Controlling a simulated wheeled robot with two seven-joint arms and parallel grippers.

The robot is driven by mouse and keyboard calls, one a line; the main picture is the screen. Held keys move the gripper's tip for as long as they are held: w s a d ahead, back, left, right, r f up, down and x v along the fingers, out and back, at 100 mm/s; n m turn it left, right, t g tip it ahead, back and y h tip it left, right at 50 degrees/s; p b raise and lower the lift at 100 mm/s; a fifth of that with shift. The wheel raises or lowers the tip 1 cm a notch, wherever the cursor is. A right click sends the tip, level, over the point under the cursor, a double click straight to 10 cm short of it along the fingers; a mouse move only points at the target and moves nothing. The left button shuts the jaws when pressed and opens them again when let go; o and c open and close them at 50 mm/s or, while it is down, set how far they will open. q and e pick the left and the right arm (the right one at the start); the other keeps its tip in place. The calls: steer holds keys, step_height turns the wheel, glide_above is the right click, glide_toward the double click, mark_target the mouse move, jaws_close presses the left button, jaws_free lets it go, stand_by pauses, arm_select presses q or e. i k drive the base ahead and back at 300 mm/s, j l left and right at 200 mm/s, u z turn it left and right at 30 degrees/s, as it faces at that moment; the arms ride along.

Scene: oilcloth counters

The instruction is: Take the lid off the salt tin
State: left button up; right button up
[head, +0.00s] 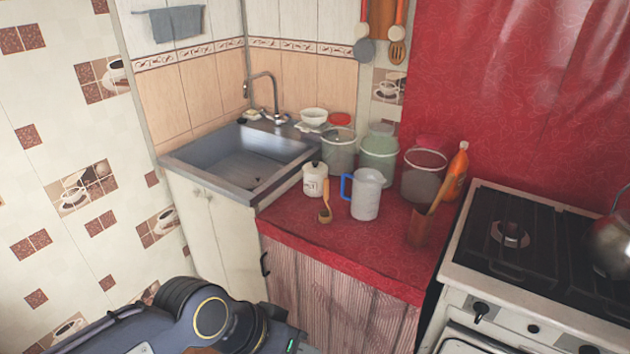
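A small cream tin with dark marking, which looks like the salt tin (315,185), stands upright on the red counter just right of the sink. Its pale lid (315,167) with a small dark knob sits on top. My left arm shows at the bottom of the head view, low in front of the cabinet and well away from the tin. Its gripper is out of the picture. My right arm and gripper are not in view.
A small wooden-handled spoon (325,210) is right in front of the tin. A measuring jug (366,195) with a blue handle stands close to its right. Large jars (339,152) stand behind. The sink (245,160) is left, the stove (515,240) right. The counter's front strip is clear.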

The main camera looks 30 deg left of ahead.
mark_target(314, 168)
steer(key=i+j+z, duration=0.1)
steer(key=j+z, duration=0.25)
steer(key=z, duration=0.15)
steer(key=j+z, duration=0.6)
steer(key=j, duration=0.75)
steer(key=j+z, duration=0.1)
steer(key=j, duration=0.75)
steer(key=k+j+z, duration=0.15)
steer(key=j, duration=0.65)
